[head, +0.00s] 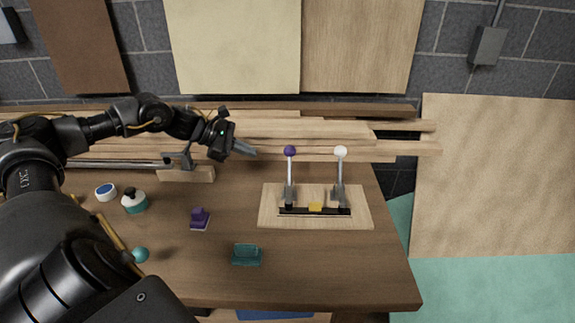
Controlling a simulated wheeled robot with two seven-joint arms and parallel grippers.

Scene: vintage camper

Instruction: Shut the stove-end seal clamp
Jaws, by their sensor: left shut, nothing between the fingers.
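Two lever clamps stand on a pale wooden board (362,215) on the bench. The left clamp (290,178) has an upright lever with a purple knob. The right clamp (340,178) has an upright lever with a white knob. A black bar with a yellow block (315,208) lies between their bases. I cannot tell from the picture which clamp is the stove-end one. My left gripper (250,152) is shut and empty, to the left of the purple knob and apart from it. My right gripper is not in view.
The wooden bench (320,270) holds a purple block (199,218), a teal block (247,255), a teal-and-black jar (134,201) and a blue-topped white round item (106,192). Stacked planks (330,130) lie along the back. The bench front right is clear.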

